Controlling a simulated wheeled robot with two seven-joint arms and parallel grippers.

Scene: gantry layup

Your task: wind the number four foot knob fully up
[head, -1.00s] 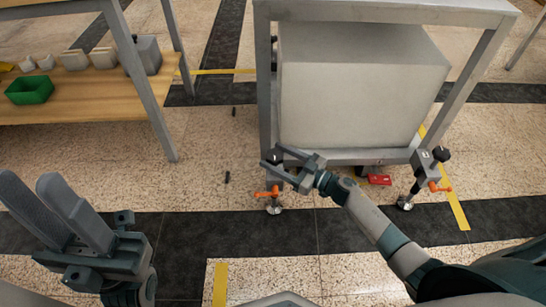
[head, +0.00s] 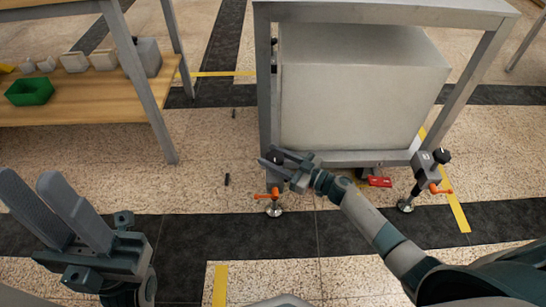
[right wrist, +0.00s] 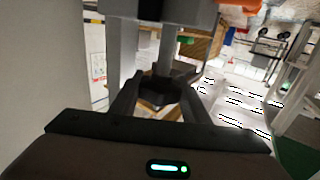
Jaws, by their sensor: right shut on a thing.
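A steel frame (head: 262,110) stands on adjustable feet. The foot at its front left has an orange lever (head: 272,194) and a round metal pad (head: 275,211) on the floor. My right gripper (head: 272,161) is at the top of this foot. In the right wrist view its fingers are shut on a dark knob (right wrist: 165,88) on a grey post. The front right foot has a black knob (head: 441,155) and an orange lever (head: 440,188). I cannot read any foot number. My left gripper (head: 30,183) is open and empty at the lower left.
A large pale box (head: 360,95) sits inside the frame. A red object (head: 379,181) lies on the floor under its front edge. A wooden bench (head: 90,103) with a green bin (head: 30,90) stands at the left. Small dark pieces (head: 227,179) lie on the floor between them.

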